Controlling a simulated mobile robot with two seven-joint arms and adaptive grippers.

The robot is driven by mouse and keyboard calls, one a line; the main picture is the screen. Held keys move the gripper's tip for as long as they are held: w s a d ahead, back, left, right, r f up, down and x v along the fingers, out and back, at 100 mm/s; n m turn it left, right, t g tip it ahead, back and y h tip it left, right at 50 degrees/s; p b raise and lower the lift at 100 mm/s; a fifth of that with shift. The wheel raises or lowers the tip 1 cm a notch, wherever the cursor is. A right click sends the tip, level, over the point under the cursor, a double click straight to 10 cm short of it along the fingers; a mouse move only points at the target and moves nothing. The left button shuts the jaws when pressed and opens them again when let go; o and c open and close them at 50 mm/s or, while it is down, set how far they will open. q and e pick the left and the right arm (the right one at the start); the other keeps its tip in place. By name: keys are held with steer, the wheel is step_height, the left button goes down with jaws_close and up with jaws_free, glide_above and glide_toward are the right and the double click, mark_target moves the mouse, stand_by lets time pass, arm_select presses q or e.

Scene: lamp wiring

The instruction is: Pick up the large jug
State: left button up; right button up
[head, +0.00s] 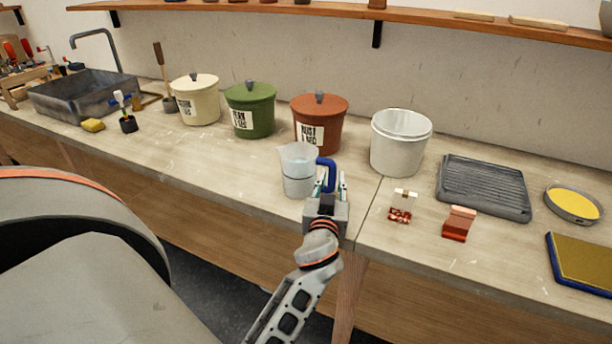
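The large jug (299,172) is a translucent, whitish pitcher with a blue handle (331,167) on its right side. It stands upright on the workbench near the front edge. My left gripper (331,184) is at the handle, with its fingers apart and the handle's lower part between or just beyond them. The fingers look open; whether either touches the handle is hard to tell. My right gripper is not in view.
A white bucket (399,144) stands right of the jug. Rust (319,122), green (250,108) and cream (196,99) lidded pots stand behind and left. Small copper-coloured pieces (457,224), a grey ribbed tray (484,188) and a yellow-topped round dish (573,203) lie right.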

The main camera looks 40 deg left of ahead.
arm_select(q)
jaws_close()
steer(key=shift+r, duration=0.1)
steer(key=shift+r, duration=0.1)
